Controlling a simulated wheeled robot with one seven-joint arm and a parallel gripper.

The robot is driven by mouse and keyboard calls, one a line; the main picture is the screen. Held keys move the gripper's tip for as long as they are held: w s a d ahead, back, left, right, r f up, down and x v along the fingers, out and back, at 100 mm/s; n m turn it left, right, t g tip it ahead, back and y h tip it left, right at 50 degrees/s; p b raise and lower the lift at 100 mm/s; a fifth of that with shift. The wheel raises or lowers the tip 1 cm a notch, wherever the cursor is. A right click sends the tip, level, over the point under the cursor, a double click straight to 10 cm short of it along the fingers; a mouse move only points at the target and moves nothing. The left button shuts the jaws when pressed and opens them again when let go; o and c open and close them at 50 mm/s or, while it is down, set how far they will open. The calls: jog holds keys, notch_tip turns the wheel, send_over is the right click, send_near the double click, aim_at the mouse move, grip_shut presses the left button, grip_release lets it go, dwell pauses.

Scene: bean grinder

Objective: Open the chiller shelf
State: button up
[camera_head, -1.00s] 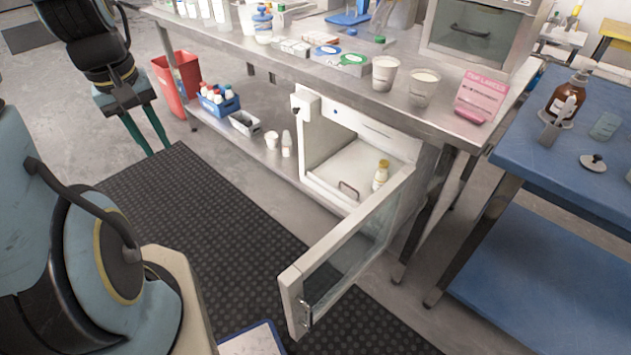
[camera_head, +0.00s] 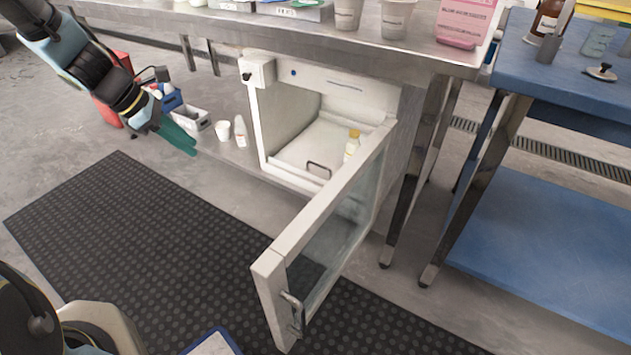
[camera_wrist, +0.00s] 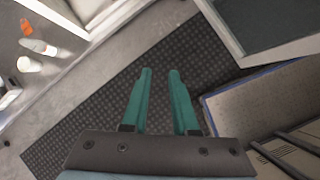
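The chiller is a white box (camera_head: 285,115) under the steel table, with its glass-paned door (camera_head: 330,235) swung wide open toward me. The chiller shelf (camera_head: 300,155) is a pale tray low inside, with a small dark handle (camera_head: 319,169) at its front edge. A yellow-capped bottle (camera_head: 351,146) stands at the shelf's right side, partly behind the door frame. My gripper (camera_head: 190,148) has green fingers and is in the air left of the chiller, apart from it. In the wrist view its fingers (camera_wrist: 160,72) are apart with nothing between them.
The steel table (camera_head: 300,32) overhangs the chiller. A white cup (camera_head: 223,131) and white bottle (camera_head: 240,131) stand left of it on the lower ledge, near a grey bin (camera_head: 192,120). A blue table (camera_head: 560,75) is at right.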

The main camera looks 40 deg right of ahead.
jog(key=d+f+n+g+h+b, duration=0.2)
jog(key=d+f+n+h+b, duration=0.4)
jog(key=d+f+n+b, duration=1.15)
jog(key=n+t+h+b, duration=0.2)
jog(key=n+h+b, duration=0.25)
jog(key=b, duration=0.35)
send_near(319, 166)
jog(key=shift+n+y, duration=0.25)
jog(key=shift+n, duration=0.15)
jog(key=b+x, duration=0.2)
jog(key=x, duration=0.3)
jog(key=b+x, duration=0.2)
jog(key=x, duration=0.2)
jog(key=shift+w+d+f, duration=0.15)
jog(key=shift+d, duration=0.65)
grip_shut()
